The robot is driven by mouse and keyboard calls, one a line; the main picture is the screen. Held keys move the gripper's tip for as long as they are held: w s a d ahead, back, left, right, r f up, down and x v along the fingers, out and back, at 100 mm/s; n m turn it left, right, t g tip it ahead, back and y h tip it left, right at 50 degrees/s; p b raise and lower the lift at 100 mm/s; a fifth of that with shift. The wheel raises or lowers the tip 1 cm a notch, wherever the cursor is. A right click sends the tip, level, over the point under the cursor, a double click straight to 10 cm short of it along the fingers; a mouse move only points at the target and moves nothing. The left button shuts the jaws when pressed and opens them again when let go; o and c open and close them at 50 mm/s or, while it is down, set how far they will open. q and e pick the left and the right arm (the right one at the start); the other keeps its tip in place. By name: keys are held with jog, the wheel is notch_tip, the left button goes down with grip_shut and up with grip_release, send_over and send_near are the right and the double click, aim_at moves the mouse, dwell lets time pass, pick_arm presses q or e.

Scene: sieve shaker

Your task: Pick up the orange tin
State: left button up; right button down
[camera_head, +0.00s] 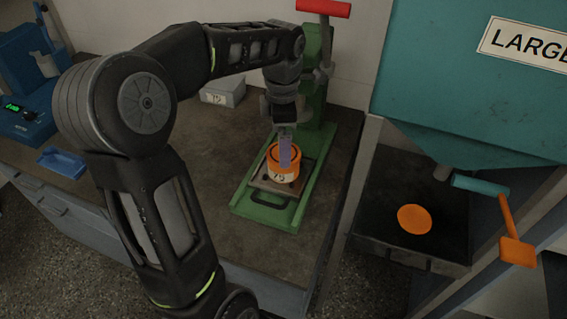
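The orange tin (284,177) has a pale label with dark marks on its front. It sits upright on a small plate (268,185) in the base of the green press-like machine (265,215). My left arm comes in from the left and reaches over the bench. My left gripper (287,152) points down at the tin, with a pale violet finger in front of its top. The other finger is hidden, so I cannot tell how far apart they are or whether they grip the tin. My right gripper is out of view.
The machine's green column and red handle (323,8) stand behind the gripper. A grey box (223,92) and a blue tray (62,163) lie on the bench. At right, an orange disc (414,219) lies on a dark tray (375,235) under the teal hopper (470,100).

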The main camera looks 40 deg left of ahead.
pick_arm(q)
jog(key=shift+f, duration=1)
notch_tip(320, 180, down, 5)
jog(key=shift+w+d+f+p, duration=0.1)
jog(key=shift+d+p, duration=0.05)
jog(key=shift+p, duration=0.2)
jog(key=shift+c, duration=0.3)
jog(key=c, duration=1.4)
